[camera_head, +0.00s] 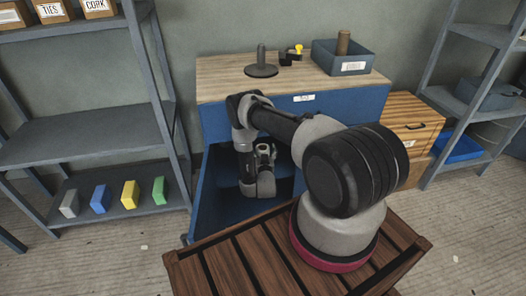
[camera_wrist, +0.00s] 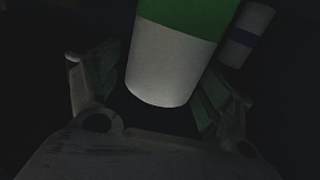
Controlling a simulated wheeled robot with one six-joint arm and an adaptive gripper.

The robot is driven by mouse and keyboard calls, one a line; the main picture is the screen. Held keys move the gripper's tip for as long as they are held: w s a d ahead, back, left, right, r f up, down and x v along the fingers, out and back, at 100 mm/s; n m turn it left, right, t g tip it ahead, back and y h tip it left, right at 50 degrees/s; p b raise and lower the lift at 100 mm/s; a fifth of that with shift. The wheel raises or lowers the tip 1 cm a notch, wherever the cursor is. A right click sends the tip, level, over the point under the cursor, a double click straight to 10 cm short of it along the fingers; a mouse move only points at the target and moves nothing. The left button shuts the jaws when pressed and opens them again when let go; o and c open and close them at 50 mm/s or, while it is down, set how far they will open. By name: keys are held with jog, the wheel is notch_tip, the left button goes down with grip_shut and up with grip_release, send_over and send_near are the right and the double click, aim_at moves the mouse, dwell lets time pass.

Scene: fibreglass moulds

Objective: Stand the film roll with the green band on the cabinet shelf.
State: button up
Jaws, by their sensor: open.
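The film roll with the green band (camera_wrist: 168,64) is white below the band and shows in the wrist view, its top cut off by the frame edge. My gripper (camera_wrist: 155,95) is open, with one finger on each side of the roll; I cannot tell whether they touch it. A second white roll with a blue band (camera_wrist: 242,38) is just to the right. In the head view my arm reaches down into the open lower part of the blue cabinet (camera_head: 348,104). The gripper, rolls and shelf are hidden there.
The cabinet top holds a dark stand with a post (camera_head: 261,66), a small yellow-topped item (camera_head: 298,49) and a blue-grey bin (camera_head: 330,62). A left rack (camera_head: 80,134) carries coloured blocks.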

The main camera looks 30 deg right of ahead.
jog(key=v, duration=1.2)
jog(key=shift+r, duration=0.15)
